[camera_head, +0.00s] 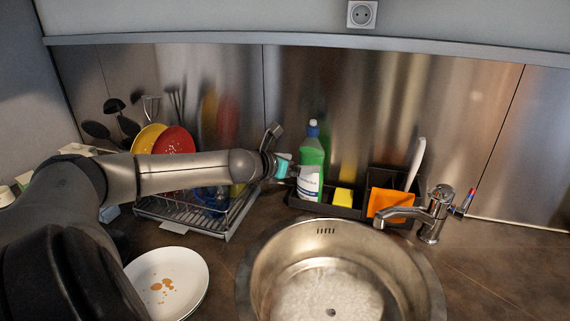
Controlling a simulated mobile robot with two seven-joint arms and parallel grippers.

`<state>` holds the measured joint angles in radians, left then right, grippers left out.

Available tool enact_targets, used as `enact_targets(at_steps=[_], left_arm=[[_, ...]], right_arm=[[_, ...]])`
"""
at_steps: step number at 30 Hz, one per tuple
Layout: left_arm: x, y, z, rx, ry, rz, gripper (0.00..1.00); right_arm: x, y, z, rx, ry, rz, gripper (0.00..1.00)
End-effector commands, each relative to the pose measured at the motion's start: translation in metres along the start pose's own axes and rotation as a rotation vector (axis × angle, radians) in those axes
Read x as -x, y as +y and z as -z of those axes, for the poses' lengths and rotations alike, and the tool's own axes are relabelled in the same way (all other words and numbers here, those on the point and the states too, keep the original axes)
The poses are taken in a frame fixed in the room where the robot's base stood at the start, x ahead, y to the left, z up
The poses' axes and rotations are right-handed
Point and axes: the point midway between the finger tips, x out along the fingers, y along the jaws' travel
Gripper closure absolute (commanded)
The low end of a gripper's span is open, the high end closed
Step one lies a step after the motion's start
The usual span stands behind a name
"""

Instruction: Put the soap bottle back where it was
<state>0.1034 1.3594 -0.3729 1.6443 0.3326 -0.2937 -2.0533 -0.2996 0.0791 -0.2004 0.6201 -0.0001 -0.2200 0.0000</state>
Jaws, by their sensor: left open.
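A green soap bottle (313,160) with a blue cap and white label stands upright at the left end of the dark sink caddy (344,210). My left gripper (285,160) is just left of the bottle, its jaws open. Whether a finger touches the bottle cannot be told at this size. The bottle's base is partly hidden by the caddy's front rim. My right gripper does not show.
A yellow sponge (343,197), an orange cloth (388,203) and a white-handled brush (416,163) are in the caddy. The faucet (436,214) and round sink (258,280) are in front. A dish rack (190,221) and soiled plate (190,270) are left.

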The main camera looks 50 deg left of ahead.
Motion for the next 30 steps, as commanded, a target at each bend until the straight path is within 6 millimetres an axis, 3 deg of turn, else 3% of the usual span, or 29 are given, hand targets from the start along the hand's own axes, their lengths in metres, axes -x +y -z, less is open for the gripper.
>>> enact_targets(at_steps=[18, 30], left_arm=[[0.027, -0.001, 0.000, -0.003, 0.003, 0.003, 0.00], [0.051, -0.002, -0.002, 0.001, 0.001, 0.005, 0.00]], right_arm=[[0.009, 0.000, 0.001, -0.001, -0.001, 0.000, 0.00], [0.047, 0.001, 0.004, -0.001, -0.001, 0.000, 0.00]])
